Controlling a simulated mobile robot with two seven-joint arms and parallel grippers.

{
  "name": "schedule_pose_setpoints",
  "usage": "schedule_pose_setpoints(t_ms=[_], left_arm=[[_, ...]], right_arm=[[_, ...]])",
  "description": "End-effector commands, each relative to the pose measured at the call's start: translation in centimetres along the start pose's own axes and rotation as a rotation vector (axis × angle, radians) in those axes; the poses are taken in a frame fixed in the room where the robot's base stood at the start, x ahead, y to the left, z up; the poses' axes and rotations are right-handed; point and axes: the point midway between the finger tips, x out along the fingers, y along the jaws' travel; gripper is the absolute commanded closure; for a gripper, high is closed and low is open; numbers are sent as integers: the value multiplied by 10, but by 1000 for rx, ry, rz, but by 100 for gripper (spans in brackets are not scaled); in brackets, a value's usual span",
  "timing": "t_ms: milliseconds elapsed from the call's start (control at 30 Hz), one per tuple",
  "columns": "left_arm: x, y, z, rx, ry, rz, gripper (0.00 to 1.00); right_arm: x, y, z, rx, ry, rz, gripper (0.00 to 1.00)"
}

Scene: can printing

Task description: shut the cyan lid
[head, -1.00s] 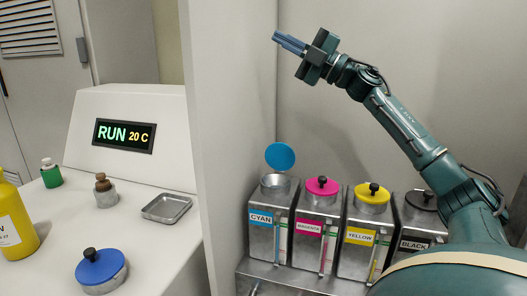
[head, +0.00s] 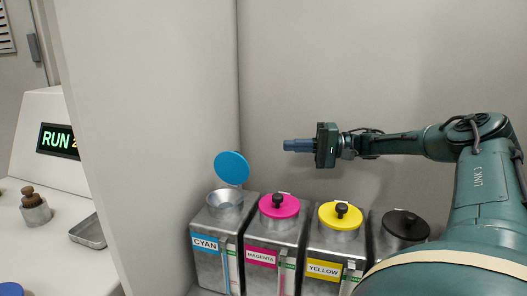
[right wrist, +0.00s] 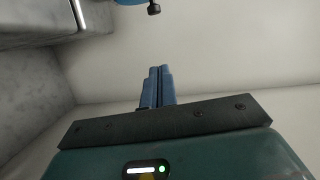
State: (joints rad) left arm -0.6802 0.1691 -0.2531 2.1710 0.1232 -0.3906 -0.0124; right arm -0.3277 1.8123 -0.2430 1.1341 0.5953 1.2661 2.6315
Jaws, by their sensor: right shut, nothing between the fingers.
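The cyan lid (head: 232,168) stands tipped up and open above the funnel-like mouth (head: 225,198) of the metal tank labelled CYAN (head: 208,250). My right gripper (head: 286,145) is level, pointing left, to the right of the lid and a little higher in the head view, apart from it. Its blue fingers are shut with nothing between them. In the right wrist view the shut fingers (right wrist: 157,86) show, and a blue piece with a dark knob (right wrist: 130,2), probably the cyan lid, is cut off at the top edge. My left gripper is not in view.
Tanks with shut magenta (head: 279,206), yellow (head: 340,215) and black (head: 405,225) lids stand in a row to the right of the cyan one. A white partition (head: 150,130) stands left of them. Beyond it are a RUN display (head: 57,141) and a metal tray (head: 88,232).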

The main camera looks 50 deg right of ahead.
Motion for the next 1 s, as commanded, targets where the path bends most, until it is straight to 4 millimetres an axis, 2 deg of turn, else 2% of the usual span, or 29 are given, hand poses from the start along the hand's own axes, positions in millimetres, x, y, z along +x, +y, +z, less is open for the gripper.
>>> schedule_pose_setpoints(t_ms=[167,667,1000], left_arm=[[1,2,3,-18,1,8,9],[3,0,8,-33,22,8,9],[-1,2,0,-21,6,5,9]], right_arm=[[14,3,0,21,-2,2,100],[98,3,1,18,-2,4,100],[106,-3,29,17,1,-3,100]])
